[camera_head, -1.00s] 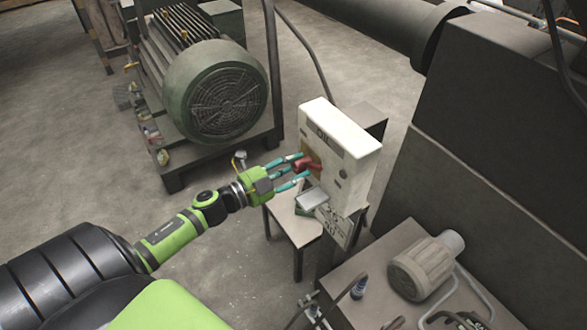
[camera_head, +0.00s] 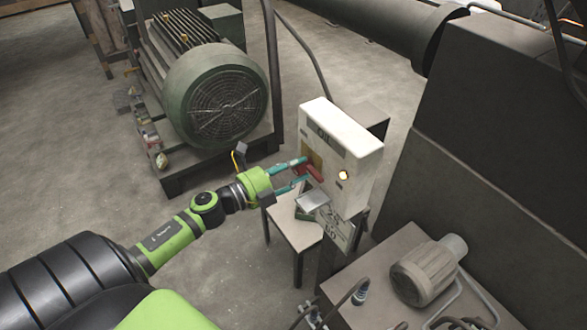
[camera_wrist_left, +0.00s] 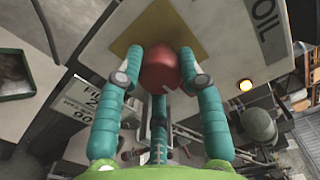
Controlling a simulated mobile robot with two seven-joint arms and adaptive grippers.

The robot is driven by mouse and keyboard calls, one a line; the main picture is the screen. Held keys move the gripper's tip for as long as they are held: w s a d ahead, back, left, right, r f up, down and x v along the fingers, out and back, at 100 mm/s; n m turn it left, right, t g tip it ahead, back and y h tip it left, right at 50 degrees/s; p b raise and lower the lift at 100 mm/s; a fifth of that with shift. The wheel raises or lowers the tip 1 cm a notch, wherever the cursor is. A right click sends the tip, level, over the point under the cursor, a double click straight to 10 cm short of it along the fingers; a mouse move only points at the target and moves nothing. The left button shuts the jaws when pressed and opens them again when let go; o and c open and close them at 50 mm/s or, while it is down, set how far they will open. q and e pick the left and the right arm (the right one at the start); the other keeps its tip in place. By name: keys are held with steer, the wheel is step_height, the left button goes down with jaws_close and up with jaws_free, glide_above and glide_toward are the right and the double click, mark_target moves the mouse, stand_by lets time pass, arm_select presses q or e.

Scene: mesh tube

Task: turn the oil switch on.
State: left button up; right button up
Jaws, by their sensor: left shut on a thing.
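The oil switch is a red knob (camera_head: 309,169) on a yellow plate, on the front of a white box (camera_head: 360,150) marked OIL. My left gripper (camera_head: 302,169) reaches it from the left, its teal fingers around the knob. In the left wrist view the red knob (camera_wrist_left: 159,68) sits between the teal fingers of my left gripper (camera_wrist_left: 160,75), shut on it. A round lamp (camera_head: 343,175) on the box front glows yellow, and it also shows in the left wrist view (camera_wrist_left: 245,85). My right gripper is not in view.
A large green motor (camera_head: 215,95) stands behind my left arm. A small table (camera_head: 290,222) is below the box. A workbench (camera_head: 375,262) with a beige motor (camera_head: 425,272) is at the lower right. Grey floor is open at the left.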

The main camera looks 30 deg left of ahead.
arm_select(q)
steer(key=shift+d, duration=0.2)
steer(key=o, duration=1.1)
steer(key=shift+d, duration=0.1)
steer(key=shift+o, duration=0.2)
steer(key=shift+s, duration=0.1)
steer(key=shift+s+a+f, duration=0.1)
steer(key=shift+s+a, duration=0.1)
steer(key=shift+a, duration=0.05)
steer(key=v, duration=1.1)
steer(key=shift+s, duration=0.2)
